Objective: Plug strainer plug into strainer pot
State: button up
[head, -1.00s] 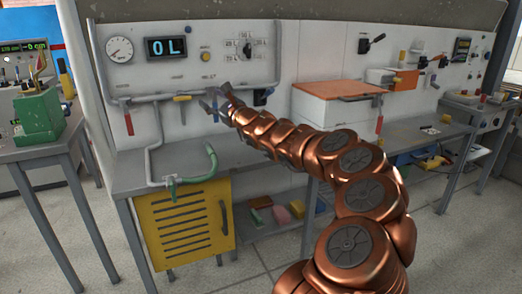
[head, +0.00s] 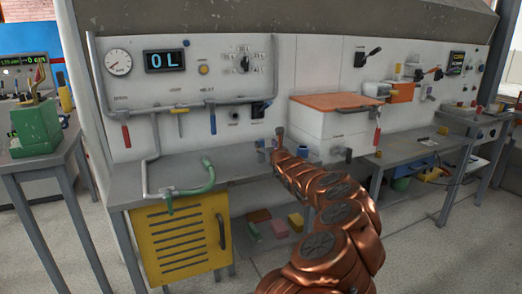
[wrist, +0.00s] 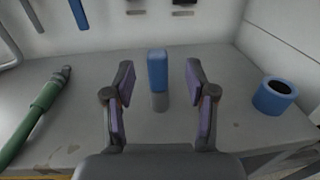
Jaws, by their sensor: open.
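What looks like the strainer plug, a piece with a blue upper part (wrist: 158,70) and a grey lower end, stands upright on the grey bench in the wrist view. My gripper (wrist: 160,78) is open, with its two purple-padded fingers to the left and right of the blue piece and apart from it. What looks like the strainer pot, a blue round piece with a dark open mouth (wrist: 274,96), is on the bench to the right. It also shows in the head view (head: 302,151), just right of my gripper (head: 270,144).
A green-ended hose (wrist: 38,115) lies on the bench to the left. A white box with an orange lid (head: 340,101) stands behind and right. A blue-handled valve lever (head: 213,121) hangs from the pipe panel. Bare bench lies around the blue piece.

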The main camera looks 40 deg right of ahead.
aim_at(262, 140)
jog(key=shift+w, duration=0.1)
jog(key=shift+r+p+x, duration=0.2)
jog(key=shift+p+x, duration=0.35)
jog(key=shift+x, duration=1.95)
jog(key=shift+a, duration=0.1)
grip_shut()
